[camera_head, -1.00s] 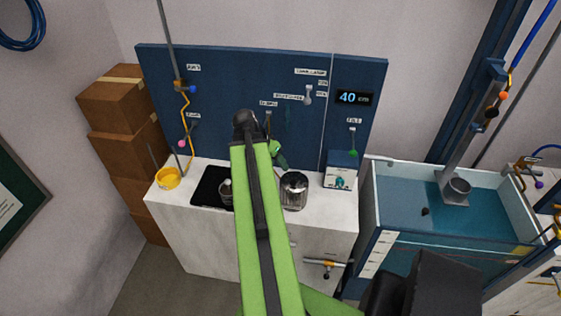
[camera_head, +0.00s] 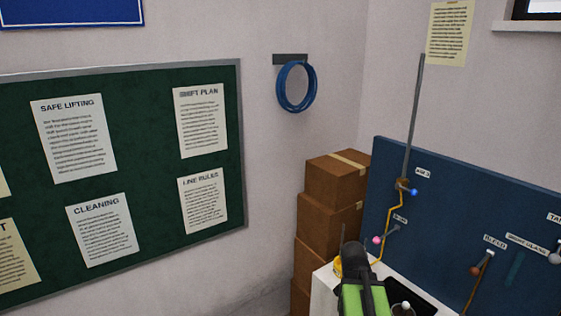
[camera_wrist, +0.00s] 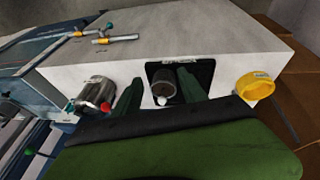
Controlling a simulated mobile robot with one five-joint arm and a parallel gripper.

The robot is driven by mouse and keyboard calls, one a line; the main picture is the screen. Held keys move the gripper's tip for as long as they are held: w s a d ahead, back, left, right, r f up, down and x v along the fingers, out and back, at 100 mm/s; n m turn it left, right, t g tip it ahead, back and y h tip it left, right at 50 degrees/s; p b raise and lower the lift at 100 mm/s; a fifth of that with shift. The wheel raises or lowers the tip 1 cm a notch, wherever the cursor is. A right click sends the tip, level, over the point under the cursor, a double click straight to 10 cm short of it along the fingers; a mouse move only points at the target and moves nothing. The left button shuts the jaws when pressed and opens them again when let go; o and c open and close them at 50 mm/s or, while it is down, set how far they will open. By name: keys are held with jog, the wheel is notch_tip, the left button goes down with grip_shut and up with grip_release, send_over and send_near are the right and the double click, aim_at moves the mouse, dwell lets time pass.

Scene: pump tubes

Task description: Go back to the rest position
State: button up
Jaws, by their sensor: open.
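My gripper (camera_wrist: 159,77) shows in the wrist view as two dark green fingers, spread apart with a gap between them. In the head view, my green and black arm reaches up from the bottom edge at lower right, over the counter. The fingers are hidden there.
A green notice board (camera_head: 140,110) hangs at left.

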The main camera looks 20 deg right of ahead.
jog(key=w+a+f+n+y+b, duration=0.1)
jog(key=a+f+n+b, duration=0.1)
jog(key=a, duration=0.8)
jog(key=w+a+f+n+y+b, duration=0.1)
jog(key=w+a+f+n+b, duration=0.1)
jog(key=a+f+n, duration=0.2)
jog(key=w+a+f+n+y+b, duration=0.1)
jog(key=a+n, duration=0.6)
jog(key=a, duration=0.9)
notch_tip(320, 180, down, 3)
jog(key=shift+w+a+r+y+b, duration=0.2)
jog(key=shift+a+y+b, duration=0.2)
jog(key=shift+y+b, duration=0.2)
